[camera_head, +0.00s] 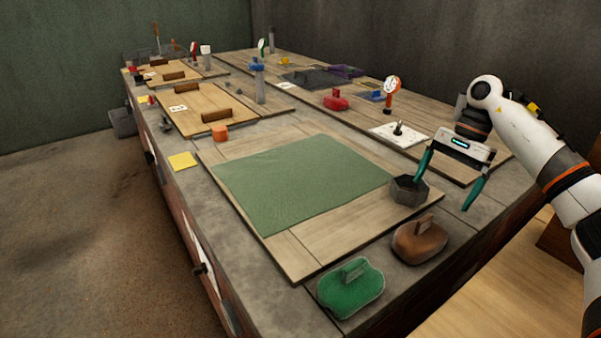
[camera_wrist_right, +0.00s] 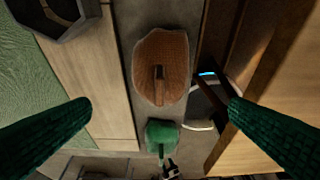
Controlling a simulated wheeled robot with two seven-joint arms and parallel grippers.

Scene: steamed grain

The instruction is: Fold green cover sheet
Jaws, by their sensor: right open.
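The green cover sheet (camera_head: 300,182) lies flat and unfolded on a wooden board (camera_head: 318,258) on the counter. Its edge also shows at the left of the right wrist view (camera_wrist_right: 25,75). My right gripper (camera_head: 446,188) is open and empty, with teal fingers pointing down, to the right of the sheet. Its fingers stand wide apart in the right wrist view (camera_wrist_right: 158,108). A dark hexagonal cup (camera_head: 408,191) stands at the board's right corner, close to the nearer fingertip. My left gripper is not in view.
A brown handled block (camera_head: 420,243) and a green handled block (camera_head: 350,288) sit on the front counter edge. Several boards and tools fill the back.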

